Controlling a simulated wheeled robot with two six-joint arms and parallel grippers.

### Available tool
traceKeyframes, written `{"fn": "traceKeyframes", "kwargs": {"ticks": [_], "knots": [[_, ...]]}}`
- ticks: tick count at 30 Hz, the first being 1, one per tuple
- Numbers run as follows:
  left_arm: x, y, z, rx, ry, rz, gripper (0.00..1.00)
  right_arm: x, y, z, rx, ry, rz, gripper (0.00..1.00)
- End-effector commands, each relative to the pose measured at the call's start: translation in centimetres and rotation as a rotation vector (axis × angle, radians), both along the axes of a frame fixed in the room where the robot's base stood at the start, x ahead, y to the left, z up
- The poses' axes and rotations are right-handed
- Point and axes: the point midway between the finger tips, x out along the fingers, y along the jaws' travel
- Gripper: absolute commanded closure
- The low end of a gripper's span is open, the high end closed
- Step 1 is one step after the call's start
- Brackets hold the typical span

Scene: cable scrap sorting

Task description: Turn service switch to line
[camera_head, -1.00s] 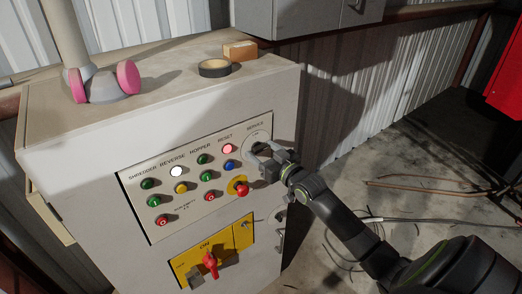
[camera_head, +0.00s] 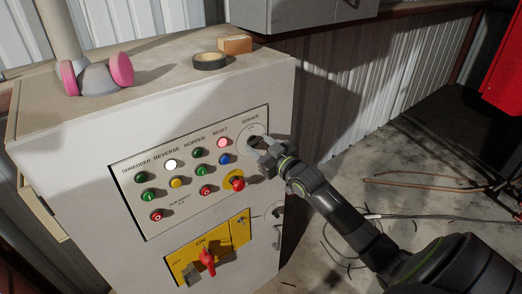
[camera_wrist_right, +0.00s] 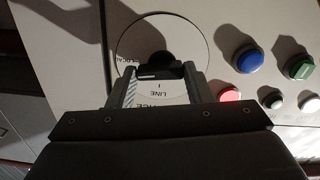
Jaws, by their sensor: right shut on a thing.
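The service switch has a round pale dial plate (camera_head: 249,132) at the upper right of the control panel. In the right wrist view its black knob (camera_wrist_right: 160,67) sits between my right gripper's fingertips, near the middle of the plate. The word LINE shows on the plate below the knob, between the fingers. Another label at the plate's left is partly hidden. My right gripper (camera_head: 262,149) is shut on the knob, seen also in the wrist view (camera_wrist_right: 160,82). The gripper hides part of the dial in the head view. My left gripper is not in view.
Several coloured buttons and a red emergency stop (camera_head: 238,183) lie close left of and below the switch. A red handle (camera_head: 207,260) is on a yellow plate lower down. Black tape (camera_head: 210,61) and a tan block (camera_head: 235,44) rest on the cabinet top.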

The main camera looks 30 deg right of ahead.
Motion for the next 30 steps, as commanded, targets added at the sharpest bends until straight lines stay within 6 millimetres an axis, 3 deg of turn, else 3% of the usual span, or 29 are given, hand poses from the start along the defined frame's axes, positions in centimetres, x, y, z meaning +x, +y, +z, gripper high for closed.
{"fn": "traceKeyframes", "kwargs": {"ticks": [9,30], "knots": [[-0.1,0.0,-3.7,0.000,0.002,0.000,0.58,0.1,0.0,-0.3,-0.298,-0.025,-0.001,0.77],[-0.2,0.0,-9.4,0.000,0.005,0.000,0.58,0.1,0.1,0.1,-0.960,-0.079,-0.004,0.77]]}}
